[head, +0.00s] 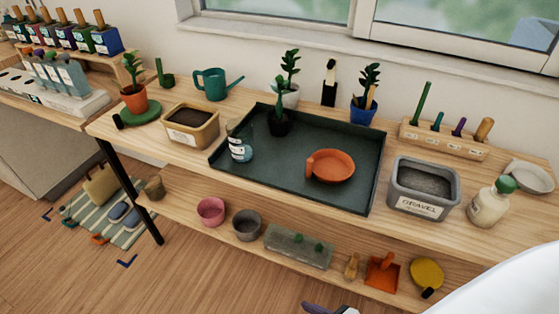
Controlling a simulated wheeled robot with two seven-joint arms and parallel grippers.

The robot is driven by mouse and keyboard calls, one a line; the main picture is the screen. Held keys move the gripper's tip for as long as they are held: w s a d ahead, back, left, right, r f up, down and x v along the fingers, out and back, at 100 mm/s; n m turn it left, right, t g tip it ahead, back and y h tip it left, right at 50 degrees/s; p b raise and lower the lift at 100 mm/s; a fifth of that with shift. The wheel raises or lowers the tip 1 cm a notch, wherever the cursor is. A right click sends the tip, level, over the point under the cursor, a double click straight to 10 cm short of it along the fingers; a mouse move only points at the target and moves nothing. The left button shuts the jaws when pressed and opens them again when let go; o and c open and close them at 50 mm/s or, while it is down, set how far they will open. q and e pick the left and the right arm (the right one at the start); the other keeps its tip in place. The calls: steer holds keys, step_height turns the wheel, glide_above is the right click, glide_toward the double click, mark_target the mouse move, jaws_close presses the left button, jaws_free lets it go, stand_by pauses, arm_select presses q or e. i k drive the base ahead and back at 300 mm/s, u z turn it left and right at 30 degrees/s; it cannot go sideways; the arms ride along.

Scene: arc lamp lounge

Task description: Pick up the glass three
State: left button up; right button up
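I cannot make out anything plainly marked as glass three. A small clear bluish bottle or jar (240,149) with a white label stands at the left side of the dark tray (335,145) on the bench; its label is too small to read. A whitish rounded bottle with a green top (488,205) stands at the bench's right end. Neither of my grippers can be made out in the head view.
A lower shelf holds a pink pot (211,211) and a grey pot (247,226). A striped mat (100,225) lies on the floor.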

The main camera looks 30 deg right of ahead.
mark_target(239, 130)
steer(key=z, duration=0.8)
steer(key=k, duration=0.15)
steer(key=z, duration=0.55)
steer(key=i, duration=0.35)
steer(key=u, duration=1)
steer(key=i, duration=0.35)
steer(key=z, duration=0.1)
